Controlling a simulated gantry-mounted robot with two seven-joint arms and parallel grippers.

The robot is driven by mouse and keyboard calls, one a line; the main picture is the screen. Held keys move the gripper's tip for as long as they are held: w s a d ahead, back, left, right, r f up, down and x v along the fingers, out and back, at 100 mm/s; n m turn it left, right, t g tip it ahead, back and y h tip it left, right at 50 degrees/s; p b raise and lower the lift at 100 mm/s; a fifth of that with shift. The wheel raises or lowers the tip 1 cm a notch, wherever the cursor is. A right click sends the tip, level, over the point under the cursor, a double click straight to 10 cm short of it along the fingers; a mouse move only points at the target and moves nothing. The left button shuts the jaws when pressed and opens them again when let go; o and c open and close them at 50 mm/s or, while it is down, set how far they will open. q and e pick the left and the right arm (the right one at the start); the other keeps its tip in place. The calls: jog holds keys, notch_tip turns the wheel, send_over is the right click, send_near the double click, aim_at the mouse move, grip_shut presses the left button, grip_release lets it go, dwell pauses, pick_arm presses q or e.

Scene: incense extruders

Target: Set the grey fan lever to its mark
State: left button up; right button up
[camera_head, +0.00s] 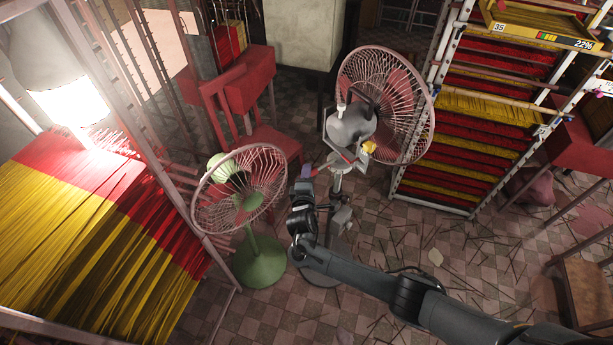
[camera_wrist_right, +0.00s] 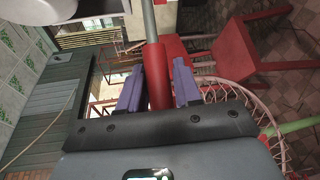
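The grey fan (camera_head: 350,125) stands in the middle of the head view, with a grey motor housing and a large round wire cage. A lever with a red grip (camera_head: 313,172) sticks out to the left below the housing. In the right wrist view the red grip (camera_wrist_right: 158,80) sits on a thin grey-green rod, between the two purple fingers of my right gripper (camera_wrist_right: 158,88). The fingers are close on both sides; I cannot tell if they press on it. My right gripper also shows in the head view (camera_head: 304,180). I cannot make out the mark. My left gripper is out of view.
A green fan (camera_head: 258,262) stands close to the left of my right gripper. A red chair (camera_head: 250,140) is behind it. A rack of red and yellow incense (camera_head: 480,125) stands at the right. Sticks litter the tiled floor (camera_head: 440,245).

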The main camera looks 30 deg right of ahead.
jog(key=shift+o, duration=1.3)
jog(key=shift+w, duration=0.1)
jog(key=p+v, duration=0.2)
jog(key=v, duration=0.9)
